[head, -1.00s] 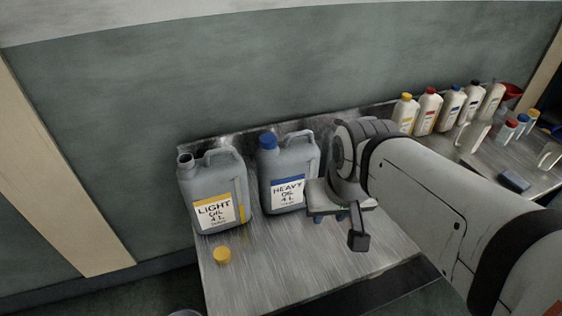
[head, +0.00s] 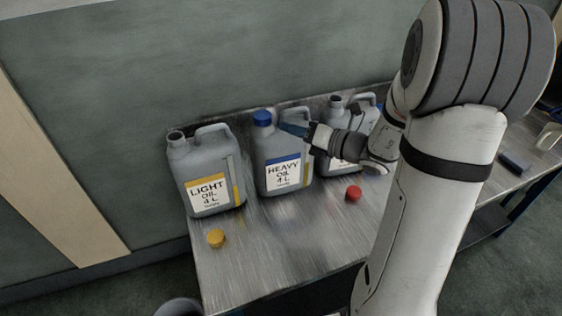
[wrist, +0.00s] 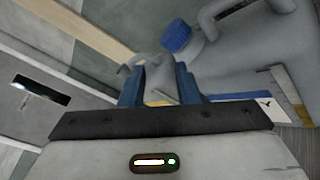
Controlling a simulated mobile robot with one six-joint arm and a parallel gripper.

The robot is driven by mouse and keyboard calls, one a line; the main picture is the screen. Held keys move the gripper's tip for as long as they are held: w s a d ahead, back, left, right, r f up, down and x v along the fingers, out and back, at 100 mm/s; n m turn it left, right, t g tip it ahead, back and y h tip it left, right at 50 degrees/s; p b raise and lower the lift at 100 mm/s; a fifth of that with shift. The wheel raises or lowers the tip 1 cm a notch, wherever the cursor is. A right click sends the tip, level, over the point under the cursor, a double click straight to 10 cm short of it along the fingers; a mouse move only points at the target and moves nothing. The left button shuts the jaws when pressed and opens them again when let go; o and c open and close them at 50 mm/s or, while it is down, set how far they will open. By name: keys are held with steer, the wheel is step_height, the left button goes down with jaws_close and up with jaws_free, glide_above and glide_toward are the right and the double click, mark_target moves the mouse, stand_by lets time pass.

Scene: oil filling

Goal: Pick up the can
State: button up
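Three grey cans stand upright on the metal table. The light oil can (head: 212,155) at the left has a yellow label and an uncapped spout. The heavy oil can (head: 272,150) in the middle wears a blue cap, also seen in the wrist view (wrist: 178,36). A third can (head: 335,110) at the right has an open spout and is partly hidden by my arm. My gripper (head: 290,129) is beside the upper right of the heavy oil can, near its handle. In the wrist view its blue fingers (wrist: 158,84) are apart, with the light oil can (wrist: 155,72) visible beyond them.
A yellow cap (head: 216,238) and a red cap (head: 352,193) lie on the table (head: 265,265). The table's front is mostly clear. A dark blue block (head: 513,160) lies at the right. The wall (head: 150,70) is close behind the cans.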

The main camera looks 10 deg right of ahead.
steer(key=w+d+f+m+t+h, duration=0.2)
steer(key=w+d+m+t, duration=0.1)
steer(key=d+m, duration=0.25)
steer(key=shift+m+t, duration=0.25)
steer(key=shift+t, duration=0.05)
steer(key=p+x, duration=0.1)
steer(key=x, duration=0.7)
steer(key=shift+a+f+p, duration=0.1)
steer(key=shift+f+p, duration=0.05)
steer(key=shift+p, duration=0.2)
jaws_close()
stand_by(0.4)
